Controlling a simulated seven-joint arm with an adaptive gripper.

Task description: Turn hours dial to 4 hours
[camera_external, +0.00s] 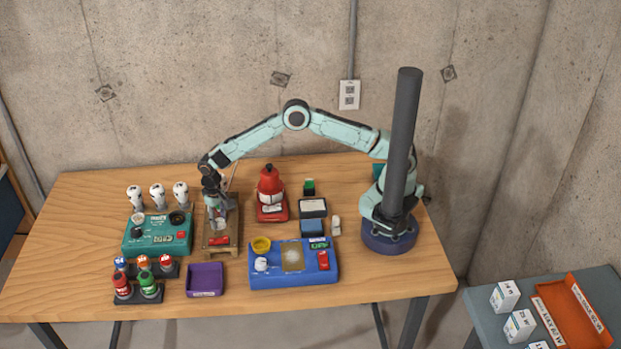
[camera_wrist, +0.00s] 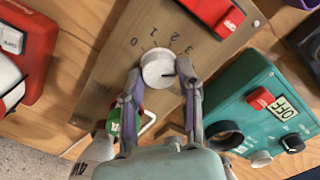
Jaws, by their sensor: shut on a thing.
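The hours dial is a round pale knob (camera_wrist: 158,66) on an upright-grained wooden panel (camera_wrist: 112,62) in the wrist view. Numbers 0, 1, 2 and 3 are printed in an arc around its far side. A dark line on the knob points right, towards my right finger. Any mark beyond 3 is hidden by that finger. My gripper (camera_wrist: 160,77) is shut on the dial, one finger on each side. In the external view my gripper (camera_external: 217,205) is down over the wooden panel (camera_external: 219,246), with the dial partly hidden.
A red switch (camera_wrist: 215,10) sits on the same panel. A teal box (camera_external: 157,246) stands close on the left, with white-topped bottles behind it. A red device (camera_external: 270,192) stands to the right. A blue box (camera_external: 292,276) and purple tray (camera_external: 205,281) are in front.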

